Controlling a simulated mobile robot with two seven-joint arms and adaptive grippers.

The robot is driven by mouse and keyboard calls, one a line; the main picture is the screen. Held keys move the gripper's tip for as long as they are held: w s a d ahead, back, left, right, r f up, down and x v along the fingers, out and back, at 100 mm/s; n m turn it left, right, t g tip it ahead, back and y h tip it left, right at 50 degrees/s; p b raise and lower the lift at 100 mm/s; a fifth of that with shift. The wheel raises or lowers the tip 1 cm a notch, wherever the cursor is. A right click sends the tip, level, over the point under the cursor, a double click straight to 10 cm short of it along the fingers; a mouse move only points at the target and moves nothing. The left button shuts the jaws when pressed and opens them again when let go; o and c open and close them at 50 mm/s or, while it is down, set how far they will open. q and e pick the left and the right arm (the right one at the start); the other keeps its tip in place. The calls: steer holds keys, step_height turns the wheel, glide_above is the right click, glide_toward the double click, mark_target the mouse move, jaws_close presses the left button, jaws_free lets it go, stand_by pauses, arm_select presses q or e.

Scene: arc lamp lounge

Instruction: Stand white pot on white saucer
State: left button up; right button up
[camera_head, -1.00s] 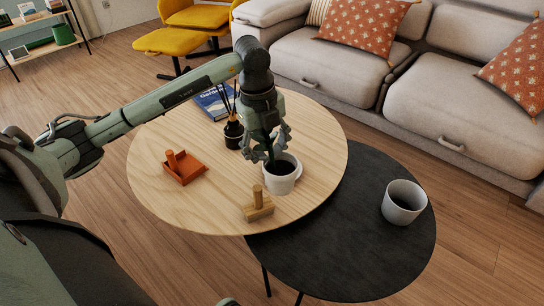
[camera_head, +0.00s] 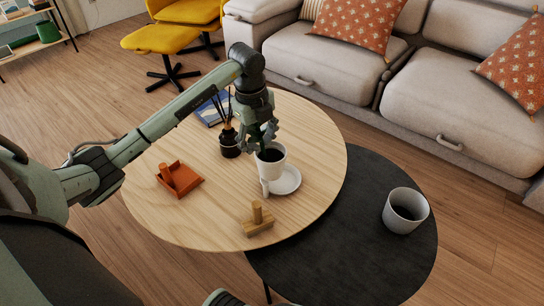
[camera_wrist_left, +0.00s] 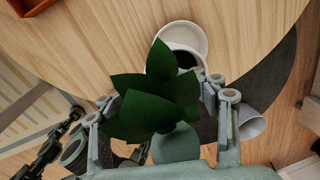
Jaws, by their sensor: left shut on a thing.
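The white pot (camera_head: 270,163), dark inside, is under my left gripper (camera_head: 259,139) in the head view. The gripper is shut on it, but the contact is largely hidden. The white saucer (camera_head: 291,183) lies on the round wooden table; the pot overlaps its back left part in the picture. I cannot tell whether they touch. In the left wrist view, dark green leaves (camera_wrist_left: 150,105) lie between the fingers and partly cover the pot (camera_wrist_left: 184,60); the saucer (camera_wrist_left: 190,34) shows behind it.
The wooden table (camera_head: 190,225) also holds a wooden block with a peg (camera_head: 258,226), an orange tray (camera_head: 188,184), a black diffuser (camera_head: 230,145) and a book (camera_head: 211,110). Another white pot (camera_head: 405,212) stands on the black table (camera_head: 345,265).

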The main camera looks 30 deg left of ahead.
mark_target(272, 153)
arm_select(q)
steer(key=w, duration=0.1)
steer(key=w+d+f, duration=0.1)
steer(key=w, duration=0.1)
steer(key=shift+d+f, duration=0.3)
steer(key=shift+f, duration=0.1)
steer(key=shift+w+f, duration=0.1)
steer(key=shift+f, duration=1.95)
arm_select(e)
steer(key=shift+r, duration=0.3)
arm_select(q)
steer(key=shift+f, duration=0.2)
steer(key=o, duration=1.8)
steer(key=shift+c, duration=0.2)
arm_select(e)
steer(key=shift+r, duration=0.1)
arm_select(q)
steer(key=shift+r, duration=0.1)
